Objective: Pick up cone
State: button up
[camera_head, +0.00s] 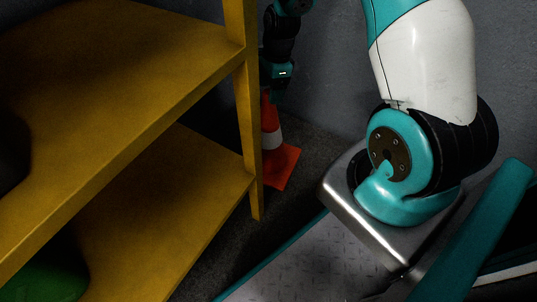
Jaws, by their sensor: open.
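An orange cone (280,166) with a white band stands upright on the dark floor, behind the front post of the yellow shelf. The post hides the left part of the cone. My gripper (273,94) is above the cone, pointing down, and its fingers are at or very near the cone's top. The gripper is open. Its left side is partly hidden by the shelf post, and I cannot tell whether the fingers surround the tip or touch it.
A yellow shelf unit (150,113) fills the left side, close beside the cone and my gripper. A green object (45,281) is at the lower left. A grey wall (335,62) stands behind. Some floor (310,150) is free to the right of the cone.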

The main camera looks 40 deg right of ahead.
jog(key=f+b, duration=0.4)
jog(key=f, duration=0.1)
jog(key=shift+w+a, duration=0.2)
jog(key=shift+w, duration=0.05)
jog(key=shift+r, duration=0.1)
grip_shut()
